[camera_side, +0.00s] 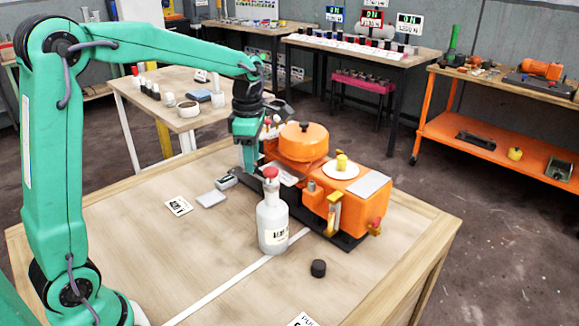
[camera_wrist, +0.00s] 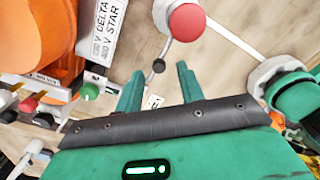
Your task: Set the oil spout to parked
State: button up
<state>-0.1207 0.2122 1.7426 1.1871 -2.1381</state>
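An orange machine (camera_side: 362,200) with a round orange drum (camera_side: 303,141) stands on a black base on the wooden table. I cannot tell which of its parts is the oil spout. A yellow lever-like piece (camera_side: 332,216) is on its front, and a red knob (camera_side: 376,222) is at its right end. A white bottle (camera_side: 272,226) with a red cap (camera_wrist: 187,22) stands upright in front of it. My gripper (camera_side: 249,168) is over the table, left of the drum. In the wrist view its fingers (camera_wrist: 160,85) are apart with nothing between them.
A black round piece (camera_side: 318,268) lies right of the bottle. The wrist view shows a green knob (camera_wrist: 90,91) beside the machine. The table's front left is clear.

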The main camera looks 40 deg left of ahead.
jog(key=shift+r, duration=3.35)
jog(key=shift+s, duration=0.1)
